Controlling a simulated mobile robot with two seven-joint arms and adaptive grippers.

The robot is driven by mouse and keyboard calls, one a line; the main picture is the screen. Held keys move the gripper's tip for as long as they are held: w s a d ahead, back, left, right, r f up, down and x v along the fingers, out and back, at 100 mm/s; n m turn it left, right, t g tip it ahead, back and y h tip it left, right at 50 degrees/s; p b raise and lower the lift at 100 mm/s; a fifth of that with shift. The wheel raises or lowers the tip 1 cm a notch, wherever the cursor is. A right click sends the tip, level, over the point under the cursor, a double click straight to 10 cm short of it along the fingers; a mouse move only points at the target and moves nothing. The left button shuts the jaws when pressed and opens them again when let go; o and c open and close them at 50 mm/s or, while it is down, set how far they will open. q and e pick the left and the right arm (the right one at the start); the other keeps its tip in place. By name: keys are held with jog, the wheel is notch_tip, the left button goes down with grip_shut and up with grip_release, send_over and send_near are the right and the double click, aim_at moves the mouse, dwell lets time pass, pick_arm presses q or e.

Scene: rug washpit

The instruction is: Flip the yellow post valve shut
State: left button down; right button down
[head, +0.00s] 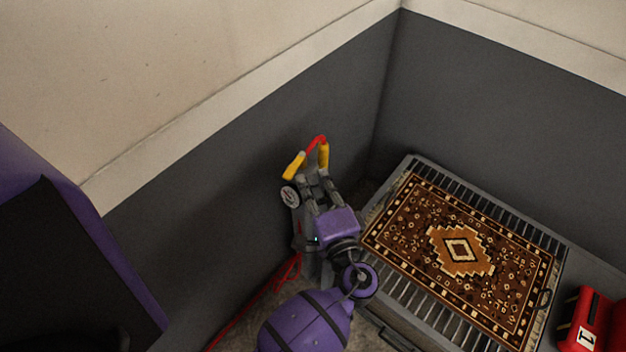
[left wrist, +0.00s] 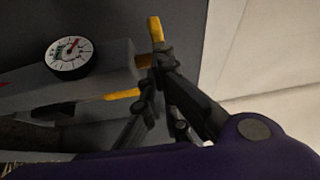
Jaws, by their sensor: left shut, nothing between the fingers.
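A grey post stands against the dark wall with a round white dial gauge (head: 290,197) on its side. Two yellow parts rise at its top, a tilted left one (head: 293,165) and an upright right one (head: 323,157), with a red piece (head: 316,140) between them. I cannot tell which is the valve lever. My left gripper (head: 319,181) is shut and empty, just below the yellow parts. In the left wrist view its fingertips (left wrist: 156,64) are close to an upright yellow piece (left wrist: 155,30); contact is unclear. The gauge (left wrist: 68,57) shows there too. My right gripper is out of view.
A patterned brown rug (head: 460,250) lies on a slatted grey rack (head: 408,176) to the right of the post. A red case (head: 590,322) stands at the lower right. A red hose (head: 240,315) runs along the floor by the wall. Dark walls close in behind.

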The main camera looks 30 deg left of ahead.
pick_arm(q)
jog(key=shift+s+a+m+t+h, duration=0.75)
jog(key=shift+a+m+t+h, duration=0.05)
jog(key=shift+a+t+h, duration=0.1)
